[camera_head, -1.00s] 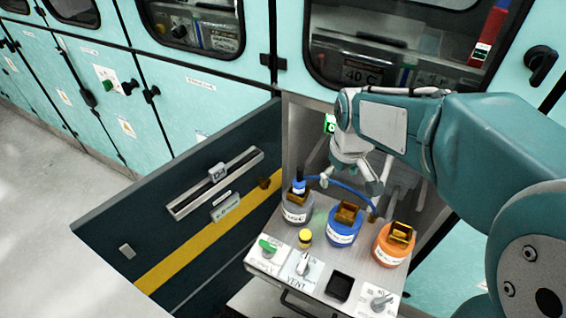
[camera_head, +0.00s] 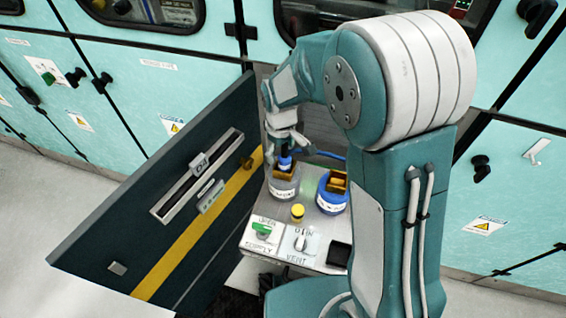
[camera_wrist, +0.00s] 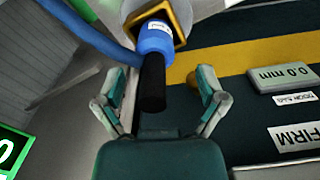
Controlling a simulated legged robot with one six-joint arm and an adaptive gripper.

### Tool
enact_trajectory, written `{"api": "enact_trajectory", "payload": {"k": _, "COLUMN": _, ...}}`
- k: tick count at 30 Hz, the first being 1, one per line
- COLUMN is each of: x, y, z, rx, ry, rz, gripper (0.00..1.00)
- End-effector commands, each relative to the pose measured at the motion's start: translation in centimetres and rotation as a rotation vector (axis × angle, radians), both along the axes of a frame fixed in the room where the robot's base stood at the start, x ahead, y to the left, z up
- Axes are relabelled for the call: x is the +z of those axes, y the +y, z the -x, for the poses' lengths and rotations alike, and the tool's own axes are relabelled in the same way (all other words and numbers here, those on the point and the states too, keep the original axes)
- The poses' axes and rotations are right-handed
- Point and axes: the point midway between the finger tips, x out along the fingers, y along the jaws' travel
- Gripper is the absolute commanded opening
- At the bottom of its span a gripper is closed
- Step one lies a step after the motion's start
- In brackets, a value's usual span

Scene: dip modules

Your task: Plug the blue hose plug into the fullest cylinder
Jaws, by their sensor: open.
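The blue hose plug (camera_head: 285,163) stands in the brass socket on top of the grey cylinder (camera_head: 284,188). In the wrist view the plug (camera_wrist: 155,40) is blue with a black end, seated in the square brass socket (camera_wrist: 181,13). Its blue hose (camera_wrist: 85,32) runs to the upper left. My gripper (camera_head: 284,143) is at the plug in the head view. In the wrist view my gripper (camera_wrist: 160,82) is open, with one finger on each side of the black end and gaps visible. The blue cylinder (camera_head: 333,200) has a brass socket on top. The orange cylinder is hidden behind my arm.
A yellow knob (camera_head: 297,212), a green supply switch (camera_head: 263,229) and a vent switch (camera_head: 300,243) sit at the panel's front. A dark wall with a yellow stripe (camera_head: 190,250) stands left. A 0.0 mm display (camera_wrist: 287,77) shows in the wrist view.

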Motion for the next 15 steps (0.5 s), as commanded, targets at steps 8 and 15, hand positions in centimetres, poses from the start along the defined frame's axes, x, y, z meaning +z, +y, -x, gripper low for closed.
{"api": "enact_trajectory", "payload": {"k": 8, "x": -3.9, "y": -0.8, "z": 0.2, "rx": -0.002, "ry": 0.003, "rz": -0.003, "gripper": 0.90}}
{"api": "enact_trajectory", "payload": {"k": 15, "x": -4.2, "y": -0.6, "z": 0.2, "rx": -0.001, "ry": 0.001, "rz": -0.001, "gripper": 0.90}}
